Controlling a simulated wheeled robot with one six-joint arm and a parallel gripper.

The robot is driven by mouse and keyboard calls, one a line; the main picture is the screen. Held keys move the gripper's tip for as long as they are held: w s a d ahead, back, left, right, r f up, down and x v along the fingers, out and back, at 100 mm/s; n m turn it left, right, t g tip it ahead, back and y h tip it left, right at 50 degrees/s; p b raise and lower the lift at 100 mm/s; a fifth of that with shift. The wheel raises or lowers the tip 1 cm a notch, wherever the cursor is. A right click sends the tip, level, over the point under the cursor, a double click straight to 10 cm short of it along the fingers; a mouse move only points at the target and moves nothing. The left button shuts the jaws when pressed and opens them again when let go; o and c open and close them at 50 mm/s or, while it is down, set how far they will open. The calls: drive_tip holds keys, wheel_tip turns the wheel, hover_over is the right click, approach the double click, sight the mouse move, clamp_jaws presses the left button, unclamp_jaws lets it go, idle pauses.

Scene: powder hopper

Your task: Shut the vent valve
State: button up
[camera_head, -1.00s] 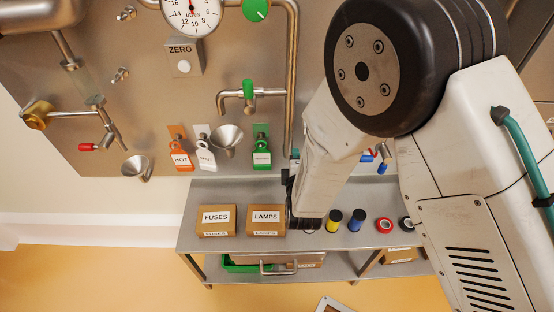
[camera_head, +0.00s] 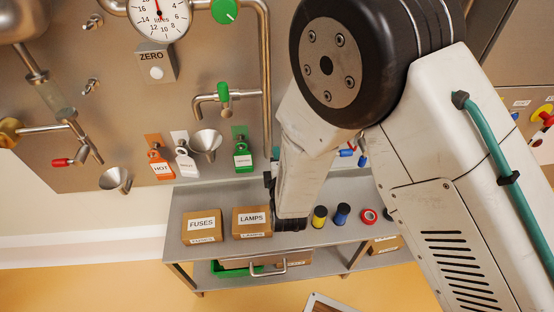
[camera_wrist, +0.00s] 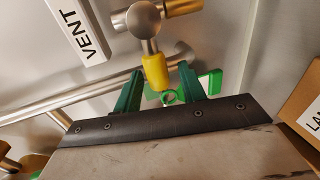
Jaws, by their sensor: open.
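The vent valve shows in the wrist view, beside a white VENT label (camera_wrist: 72,32). It has a round metal body on a pipe and a yellow handle (camera_wrist: 156,72) that points down toward my gripper. My gripper (camera_wrist: 163,76) is open, with its dark green fingers on either side of the yellow handle. There seems to be a gap on both sides, and I cannot tell whether either finger touches it. In the head view my arm covers the spot, and the vent valve cannot be made out there.
A green tag (camera_head: 242,160), a funnel (camera_head: 206,142) and a green-handled valve (camera_head: 223,92) are left of my arm. The shelf (camera_head: 330,234) below carries a FUSES box (camera_head: 202,228), a LAMPS box (camera_head: 252,222) and several coloured rolls.

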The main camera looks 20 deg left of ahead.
drive_tip(key=v, duration=0.7)
drive_tip(key=shift+f, duration=0.1)
drive_tip(key=s+d+f+m+g+h, duration=0.4)
drive_tip(key=s+f+m+g, duration=0.2)
drive_tip(key=g, duration=0.2)
drive_tip(key=s+d+r+m+g+h, duration=0.1)
drive_tip(key=s+d+r+m, duration=0.2)
drive_tip(key=d+r+m, duration=0.3)
drive_tip(key=s+d+r+m+g+h, duration=0.1)
drive_tip(key=s+d+r+m, duration=0.3)
drive_tip(key=d+r, duration=1.3)
drive_tip(key=s+d+r+m+g+h, duration=0.1)
drive_tip(key=d+r+m, duration=0.7)
drive_tip(key=d, duration=1.1)
wheel_tip(320, 180, up, 4)
drive_tip(key=s+h, duration=0.1)
drive_tip(key=s, duration=0.1)
drive_tip(key=shift+s+d+r+g, duration=0.2)
drive_tip(key=shift+s+d+g, duration=0.05)
drive_tip(key=shift+s+g, duration=0.15)
